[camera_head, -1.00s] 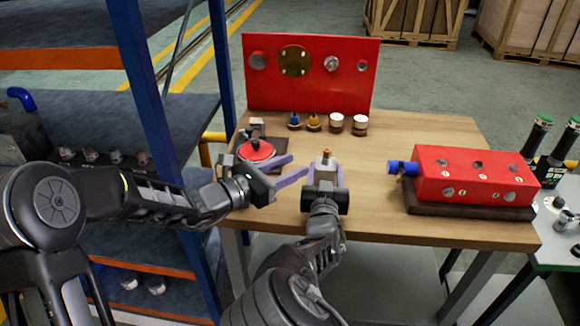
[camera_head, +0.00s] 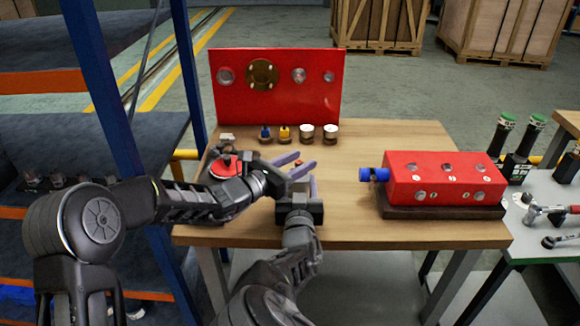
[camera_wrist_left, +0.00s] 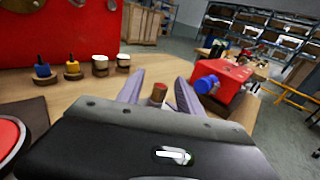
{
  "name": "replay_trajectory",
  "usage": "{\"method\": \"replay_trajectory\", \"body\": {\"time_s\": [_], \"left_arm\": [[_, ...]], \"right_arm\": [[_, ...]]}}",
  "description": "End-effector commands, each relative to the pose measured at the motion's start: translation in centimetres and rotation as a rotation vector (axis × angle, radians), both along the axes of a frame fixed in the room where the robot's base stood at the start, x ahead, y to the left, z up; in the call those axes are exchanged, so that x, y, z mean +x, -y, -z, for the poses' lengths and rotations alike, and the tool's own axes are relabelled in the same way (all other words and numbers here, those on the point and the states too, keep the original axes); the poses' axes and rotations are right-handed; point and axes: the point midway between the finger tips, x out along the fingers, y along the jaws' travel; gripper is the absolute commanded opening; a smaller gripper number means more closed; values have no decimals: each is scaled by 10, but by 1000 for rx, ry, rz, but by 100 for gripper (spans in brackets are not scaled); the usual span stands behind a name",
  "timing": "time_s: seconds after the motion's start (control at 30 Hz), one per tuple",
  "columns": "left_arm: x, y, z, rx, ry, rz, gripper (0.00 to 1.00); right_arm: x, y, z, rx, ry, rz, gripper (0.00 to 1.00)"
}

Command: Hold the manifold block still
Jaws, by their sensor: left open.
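The manifold block (camera_head: 445,178), a red block with several round ports and a blue fitting (camera_head: 373,174) on its left end, sits on a dark base at the right of the table. In the left wrist view the block (camera_wrist_left: 229,76) is ahead and to the right. My left gripper (camera_head: 306,159) is open over the middle of the table, well left of the block and apart from it. My right gripper (camera_head: 302,186) is just in front of it. A small part with an orange-red top (camera_wrist_left: 159,92) shows between the left fingers; whether the right fingers grip it is hidden.
A red upright panel (camera_head: 275,100) stands at the back, with blue, yellow and white-topped parts before it. A round red part (camera_head: 224,167) is at the left. Bare tabletop (camera_head: 350,160) lies between my grippers and the block. A blue rack post (camera_head: 100,90) stands left.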

Motion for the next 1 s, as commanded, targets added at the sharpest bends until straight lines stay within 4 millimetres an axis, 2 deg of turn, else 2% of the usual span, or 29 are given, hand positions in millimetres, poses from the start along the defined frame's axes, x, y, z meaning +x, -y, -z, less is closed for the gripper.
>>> {"method": "replay_trajectory", "body": {"time_s": [0.27,0.8,1.0], "left_arm": [[1,1,0,0,0,0,43],[0,1,0,0,0,0,0],[0,1,0,1,1,0,0]], "right_arm": [[0,0,-2,1,5,-1,0],[0,0,-2,1,5,-1,0],[0,0,-2,1,5,-1,0]]}}
